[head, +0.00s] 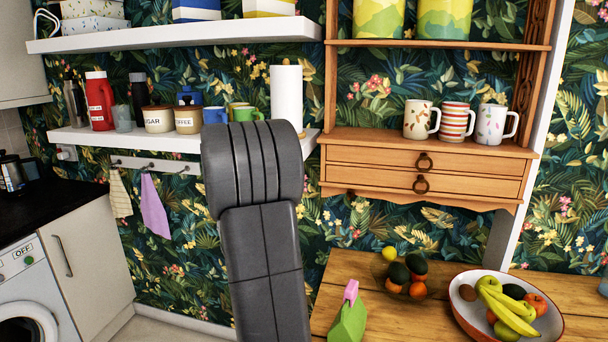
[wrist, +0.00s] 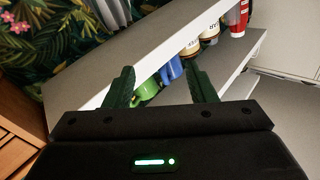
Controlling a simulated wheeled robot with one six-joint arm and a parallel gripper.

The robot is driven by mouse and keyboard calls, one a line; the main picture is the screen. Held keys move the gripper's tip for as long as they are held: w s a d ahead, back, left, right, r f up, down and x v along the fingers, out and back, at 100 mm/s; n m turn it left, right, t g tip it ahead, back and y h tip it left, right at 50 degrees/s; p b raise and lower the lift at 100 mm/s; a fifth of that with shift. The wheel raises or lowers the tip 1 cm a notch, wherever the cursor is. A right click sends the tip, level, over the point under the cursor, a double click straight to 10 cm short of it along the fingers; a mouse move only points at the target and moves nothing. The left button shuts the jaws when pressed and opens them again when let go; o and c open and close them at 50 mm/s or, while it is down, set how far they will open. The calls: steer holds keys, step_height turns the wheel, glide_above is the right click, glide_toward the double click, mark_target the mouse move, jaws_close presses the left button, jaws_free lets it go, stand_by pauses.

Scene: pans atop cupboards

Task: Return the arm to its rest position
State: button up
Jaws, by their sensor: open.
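My gripper (wrist: 163,88) shows in the wrist view with its two dark green fingers spread apart and nothing between them. It points toward the white wall shelves, seen tilted in that view. A green mug (wrist: 147,91) and a blue mug (wrist: 171,70) show beyond the fingers on the lower shelf. In the head view my arm rises in the middle, in front of the lower shelf and the patterned wall. The gripper itself is hidden behind the arm there.
The lower shelf (head: 177,141) holds jars, mugs, bottles and a paper roll. A wooden wall cupboard (head: 425,160) with mugs hangs at right. Below it, a wooden table (head: 390,324) bears a fruit bowl (head: 556,326). A washing machine (head: 38,275) stands at left.

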steer(key=w+d+m+t+h+b, duration=0.1)
steer(key=w+d+m+t+h, duration=0.2)
steer(key=d+m+h, duration=0.7)
steer(key=shift+d+r+m, duration=0.45)
steer(key=shift+d+m, duration=0.05)
steer(key=shift+d, duration=5.15)
